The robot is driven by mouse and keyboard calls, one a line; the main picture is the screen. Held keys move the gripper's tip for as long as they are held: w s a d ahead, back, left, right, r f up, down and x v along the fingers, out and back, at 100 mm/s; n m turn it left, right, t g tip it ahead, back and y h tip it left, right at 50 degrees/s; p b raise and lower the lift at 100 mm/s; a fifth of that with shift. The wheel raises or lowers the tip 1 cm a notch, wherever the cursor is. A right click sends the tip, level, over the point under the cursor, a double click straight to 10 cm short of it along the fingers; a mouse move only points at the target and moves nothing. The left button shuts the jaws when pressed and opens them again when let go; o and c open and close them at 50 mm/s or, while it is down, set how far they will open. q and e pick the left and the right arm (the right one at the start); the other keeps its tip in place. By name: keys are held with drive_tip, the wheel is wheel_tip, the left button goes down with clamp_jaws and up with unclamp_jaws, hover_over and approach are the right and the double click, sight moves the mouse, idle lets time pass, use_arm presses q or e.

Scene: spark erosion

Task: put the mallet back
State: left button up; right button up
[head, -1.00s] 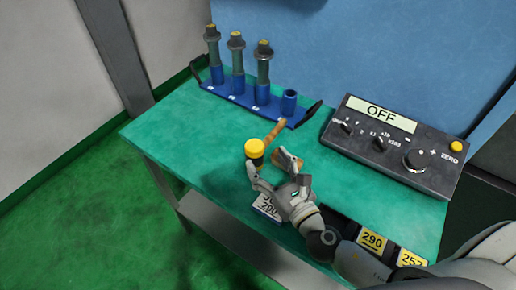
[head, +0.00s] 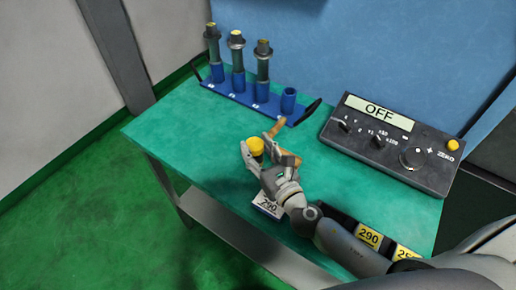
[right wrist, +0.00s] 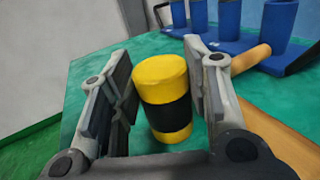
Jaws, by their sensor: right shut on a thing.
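The mallet (head: 256,146) has a yellow and black head and a wooden handle. In the head view it is at the middle of the green table, its handle pointing back right toward the blue rack. My right gripper (head: 255,151) is around the head and shut on it. In the right wrist view the mallet head (right wrist: 163,95) stands between the two fingers (right wrist: 160,62), and the handle shows beyond the right finger. A flat wooden piece (right wrist: 275,130) lies on the table to the right, partly hidden by the gripper. My left gripper is out of view.
A blue rack (head: 238,96) at the back holds three dark tools and one empty socket (head: 289,99). A control box (head: 390,135) reading OFF stands at the back right. A white card (head: 267,206) and yellow labels (head: 369,237) are near the front. The table's left part is clear.

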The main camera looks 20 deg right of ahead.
drive_tip(key=shift+f, duration=0.1)
drive_tip(key=c, duration=0.4)
clamp_jaws()
